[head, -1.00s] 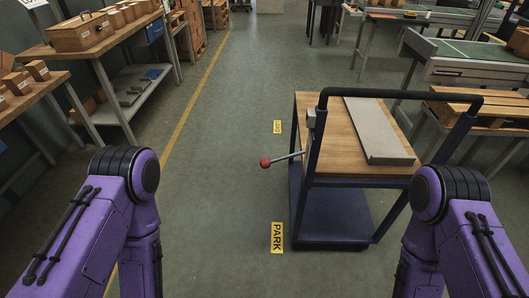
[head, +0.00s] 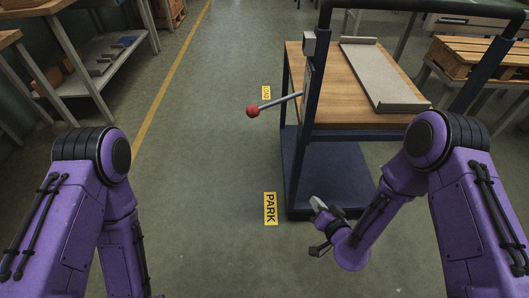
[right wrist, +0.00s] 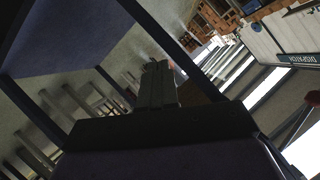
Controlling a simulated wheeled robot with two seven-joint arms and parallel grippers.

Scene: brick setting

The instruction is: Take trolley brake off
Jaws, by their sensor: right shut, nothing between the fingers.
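The trolley (head: 288,110) has a dark blue frame, a wooden top and a blue lower deck (head: 330,175). Its brake lever (head: 282,101) is a grey rod ending in a red knob (head: 253,111). It sticks out leftwards from the near-left post, with the knob a little lower than the pivot. My right gripper (head: 318,205) is shut and empty, low in front of the trolley's near-left corner, below and right of the knob, apart from the lever. Its dark fingers fill the middle of the right wrist view (right wrist: 158,85). My left gripper is not in view.
A grey channel-shaped panel (head: 384,78) lies on the trolley top. A yellow PARK plate (head: 270,208) and a smaller yellow plate (head: 266,92) lie on the floor left of the trolley. Shelving (head: 95,65) stands at the far left. The floor between is clear.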

